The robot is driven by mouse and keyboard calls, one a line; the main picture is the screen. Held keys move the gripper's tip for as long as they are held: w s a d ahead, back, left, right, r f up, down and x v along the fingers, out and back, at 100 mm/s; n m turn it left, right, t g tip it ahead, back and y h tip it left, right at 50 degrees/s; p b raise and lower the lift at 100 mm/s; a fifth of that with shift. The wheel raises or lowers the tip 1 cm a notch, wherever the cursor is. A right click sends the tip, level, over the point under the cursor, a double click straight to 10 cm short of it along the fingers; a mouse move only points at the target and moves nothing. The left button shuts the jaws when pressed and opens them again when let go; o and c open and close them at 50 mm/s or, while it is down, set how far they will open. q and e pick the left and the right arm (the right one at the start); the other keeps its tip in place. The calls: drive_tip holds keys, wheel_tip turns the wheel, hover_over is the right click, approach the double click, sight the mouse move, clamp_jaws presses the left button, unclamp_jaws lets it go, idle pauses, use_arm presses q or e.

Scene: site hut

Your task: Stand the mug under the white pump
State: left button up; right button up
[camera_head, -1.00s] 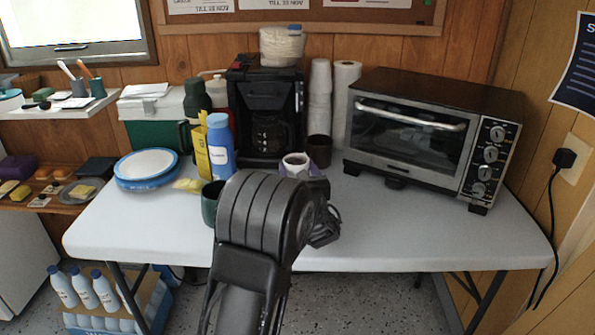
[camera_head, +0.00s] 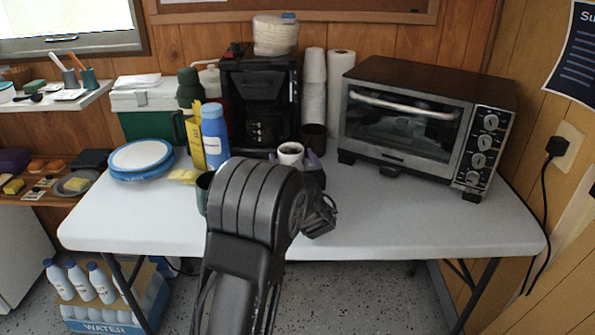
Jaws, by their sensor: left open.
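A white mug (camera_head: 290,152) with a dark inside stands upright in front of the coffee maker. My left arm comes up from the bottom centre, and its open left gripper (camera_head: 303,158) is at the white mug, with a finger beside its right side. The arm hides part of the gripper and the mug's lower part, so I cannot tell if they touch. A dark green mug (camera_head: 202,192) is partly hidden left of my arm, and a brown mug (camera_head: 314,138) stands behind the gripper. A red flask with a white pump top (camera_head: 208,66) stands left of the coffee maker, its lower part hidden.
The black coffee maker (camera_head: 262,100) stands at the back, the toaster oven (camera_head: 425,115) to the right. A blue bottle (camera_head: 214,137) and yellow packet (camera_head: 195,135) stand in front of the pump flask. Blue-rimmed plates (camera_head: 140,157) lie at left. The table's front right (camera_head: 430,220) is clear.

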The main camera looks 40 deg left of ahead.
use_arm(q)
drive_tip(key=p+v, duration=0.1)
drive_tip(key=v, duration=1)
drive_tip(key=shift+s+d, duration=0.2)
